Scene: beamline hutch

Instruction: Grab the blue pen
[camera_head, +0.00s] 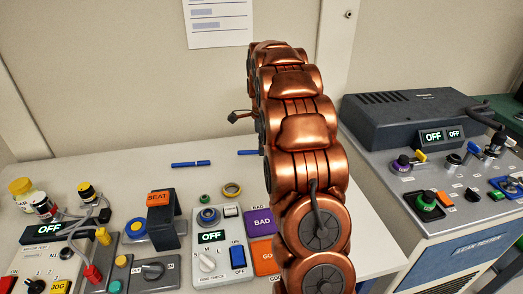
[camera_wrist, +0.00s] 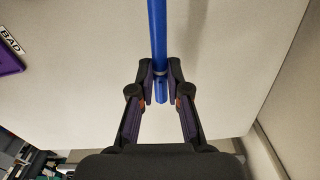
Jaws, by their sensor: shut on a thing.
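In the wrist view, my gripper (camera_wrist: 161,82) is shut on a blue pen (camera_wrist: 157,35). The fingertips grip it near one end, around a silvery band. A short blue end sticks out between the fingers, and the rest runs up out of the picture. I cannot tell whether it touches the table. In the head view, my copper arm hides the gripper. A short blue length (camera_head: 248,152) shows just left of the arm, its right part hidden. A separate blue pen (camera_head: 190,163) lies on the table further left.
The pale table (camera_head: 120,170) is mostly clear at the back. A control panel with purple BAD (camera_head: 262,223) and orange buttons stands nearer, left of my arm. A roll of tape (camera_head: 232,189), a SEAT stand (camera_head: 160,215) and a yellow-lidded jar (camera_head: 22,192) are left. A leak tester (camera_head: 465,215) stands right.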

